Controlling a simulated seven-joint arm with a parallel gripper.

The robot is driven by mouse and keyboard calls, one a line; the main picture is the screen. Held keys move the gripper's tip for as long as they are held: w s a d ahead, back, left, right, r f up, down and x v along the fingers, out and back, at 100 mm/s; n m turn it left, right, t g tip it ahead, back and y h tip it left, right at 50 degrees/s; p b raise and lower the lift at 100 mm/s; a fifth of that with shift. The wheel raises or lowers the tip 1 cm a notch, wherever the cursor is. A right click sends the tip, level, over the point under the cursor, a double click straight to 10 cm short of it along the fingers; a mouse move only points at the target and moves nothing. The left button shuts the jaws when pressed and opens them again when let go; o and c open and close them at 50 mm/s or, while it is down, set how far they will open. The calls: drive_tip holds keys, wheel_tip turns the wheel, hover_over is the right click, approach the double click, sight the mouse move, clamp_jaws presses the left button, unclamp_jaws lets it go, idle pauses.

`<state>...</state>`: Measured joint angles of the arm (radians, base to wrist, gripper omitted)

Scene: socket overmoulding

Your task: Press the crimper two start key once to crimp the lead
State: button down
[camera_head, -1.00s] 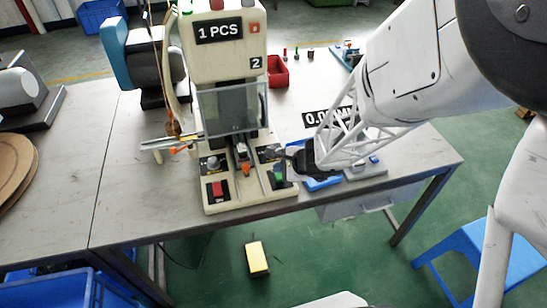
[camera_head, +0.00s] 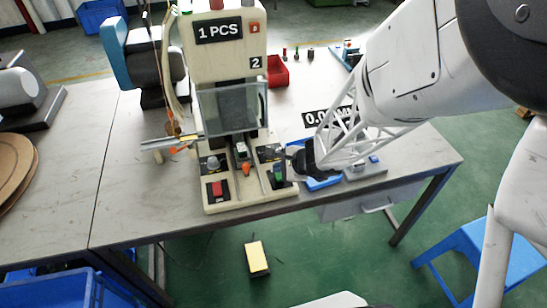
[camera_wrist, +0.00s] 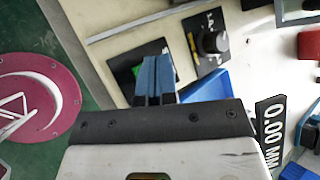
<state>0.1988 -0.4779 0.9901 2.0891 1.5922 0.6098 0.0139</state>
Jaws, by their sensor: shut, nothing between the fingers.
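Crimper two (camera_head: 222,62) is the cream machine marked "2", with a "1 PCS" display and a clear guard (camera_head: 232,106). Its green start key (camera_head: 279,172) sits on a black plate at the right front of the base, and a red key (camera_head: 217,188) is at the left front. My gripper (camera_head: 288,162) is shut and empty, right beside the green key. In the wrist view the blue fingertips (camera_wrist: 155,66) are together over the black plate and partly hide the green key (camera_wrist: 126,70). I cannot tell whether they touch it. An orange-tipped part (camera_head: 246,169) shows below the guard.
A black knob (camera_wrist: 214,41) stands near the fingers. A blue tray (camera_head: 322,183) and a "0.0" display (camera_head: 318,117) lie to the right, partly behind my arm. A red bin (camera_head: 277,72) is behind. The table's front edge is close.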

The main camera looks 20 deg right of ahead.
sight(280, 177)
drive_tip(key=shift+f, duration=0.95)
idle(1.7)
drive_tip(key=shift+r, duration=3.45)
